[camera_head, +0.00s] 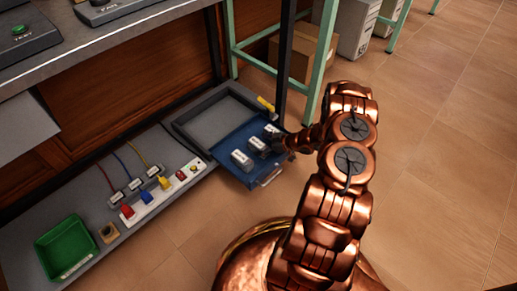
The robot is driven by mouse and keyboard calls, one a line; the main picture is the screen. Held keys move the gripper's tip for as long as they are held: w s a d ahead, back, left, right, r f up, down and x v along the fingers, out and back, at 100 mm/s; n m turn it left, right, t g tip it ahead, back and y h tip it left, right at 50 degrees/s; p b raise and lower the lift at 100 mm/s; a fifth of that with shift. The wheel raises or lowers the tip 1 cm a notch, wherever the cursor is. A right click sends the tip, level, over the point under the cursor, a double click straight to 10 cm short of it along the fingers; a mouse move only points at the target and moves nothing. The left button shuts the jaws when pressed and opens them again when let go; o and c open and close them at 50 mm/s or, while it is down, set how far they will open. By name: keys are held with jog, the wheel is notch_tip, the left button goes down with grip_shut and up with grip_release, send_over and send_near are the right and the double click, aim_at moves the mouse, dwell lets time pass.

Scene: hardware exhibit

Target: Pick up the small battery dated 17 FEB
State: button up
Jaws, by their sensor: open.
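Three small white battery-like blocks lie in a row in a blue tray (232,177): a left one (241,159), a middle one (258,145) and a right one (271,131). Their print is too small to read, so I cannot tell which is dated 17 FEB. My copper arm reaches in from the lower right. My gripper (279,146) is open, small and dark in this view, just right of the middle block and below the right one. I cannot tell whether its fingers touch either block.
The blue tray adjoins a grey tray (183,126) on a low shelf. Left of it are a white strip (148,206) with coloured plugs and a green bin (64,246). A dark table post (284,60) and a green frame (322,60) stand close behind my gripper. Floor at right is clear.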

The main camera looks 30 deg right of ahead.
grip_shut()
dwell(0.7)
